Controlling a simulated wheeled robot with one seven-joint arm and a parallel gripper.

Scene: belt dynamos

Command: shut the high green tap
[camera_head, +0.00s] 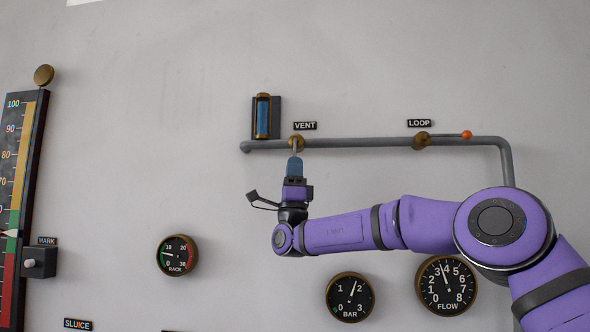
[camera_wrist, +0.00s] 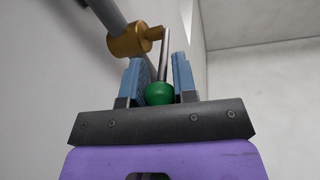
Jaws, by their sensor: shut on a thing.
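The green tap is the one under the VENT label. Its brass body (camera_head: 297,142) sits on the grey pipe high on the wall, and it also shows in the wrist view (camera_wrist: 135,41). Its thin lever hangs down, across the pipe, to my gripper (camera_head: 295,166). In the wrist view the green ball (camera_wrist: 159,94) at the lever's end is between the two blue fingers of my gripper (camera_wrist: 162,78), which is shut on it. In the head view the fingers hide the ball.
To the right, the LOOP tap (camera_head: 422,140) has an orange-tipped lever (camera_head: 466,134) lying along the pipe (camera_head: 360,143). A blue sight glass (camera_head: 263,117) stands just left above VENT. RACK (camera_head: 177,255), BAR (camera_head: 350,297) and FLOW (camera_head: 446,286) dials are lower.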

